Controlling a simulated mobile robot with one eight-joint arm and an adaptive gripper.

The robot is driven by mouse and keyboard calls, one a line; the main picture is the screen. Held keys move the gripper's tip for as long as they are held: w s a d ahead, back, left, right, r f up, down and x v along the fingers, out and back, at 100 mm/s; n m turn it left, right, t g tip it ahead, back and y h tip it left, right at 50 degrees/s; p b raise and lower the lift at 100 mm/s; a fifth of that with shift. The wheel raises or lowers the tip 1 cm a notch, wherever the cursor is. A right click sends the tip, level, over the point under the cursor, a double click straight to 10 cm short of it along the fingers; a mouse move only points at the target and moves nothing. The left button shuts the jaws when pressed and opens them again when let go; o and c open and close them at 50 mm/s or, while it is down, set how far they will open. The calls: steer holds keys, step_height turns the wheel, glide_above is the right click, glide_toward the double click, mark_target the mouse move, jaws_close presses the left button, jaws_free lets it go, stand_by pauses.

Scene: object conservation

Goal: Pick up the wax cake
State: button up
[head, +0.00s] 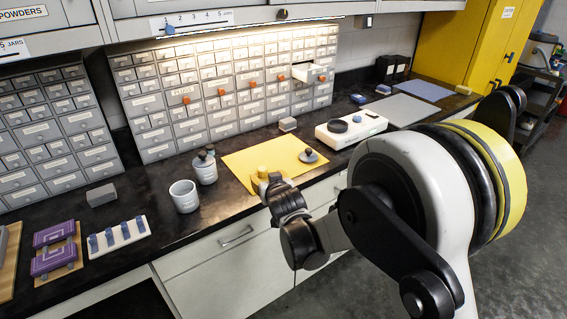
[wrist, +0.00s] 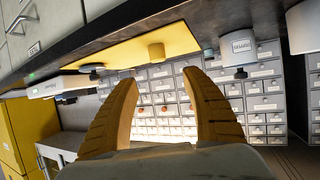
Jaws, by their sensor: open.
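A small yellow cylinder, which looks like the wax cake (head: 262,171), stands on a yellow mat (head: 243,160) on the dark counter. It also shows in the wrist view (wrist: 156,51), where the picture is turned over and the cylinder appears beyond the fingertips, between their lines. My gripper (head: 269,184) is at the mat's near edge, close to the cylinder, and partly covers its surroundings in the head view. In the wrist view, my gripper (wrist: 160,82) has its two tan fingers spread with nothing between them.
A dark-knobbed weight (head: 309,156) lies on the mat's right part. A lidded grey jar (head: 206,170) and a grey cup (head: 184,196) stand left of the mat. A white scale (head: 350,132) is to the right. Small drawers (head: 225,85) line the back; one is pulled out.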

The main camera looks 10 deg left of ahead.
mark_target(263, 168)
steer(key=shift+w+a+f, duration=0.35)
steer(key=shift+a+f, duration=0.15)
steer(key=b+x, duration=0.1)
steer(key=x, duration=0.2)
steer(key=b+x, duration=0.1)
steer(key=x, duration=0.2)
steer(key=b+x, duration=0.2)
steer(key=x, duration=0.2)
steer(key=shift+w+d, duration=0.3)
steer(key=shift+d, duration=0.05)
steer(key=shift+r, duration=0.15)
steer(key=shift+c, duration=0.4)
steer(key=c, duration=1)
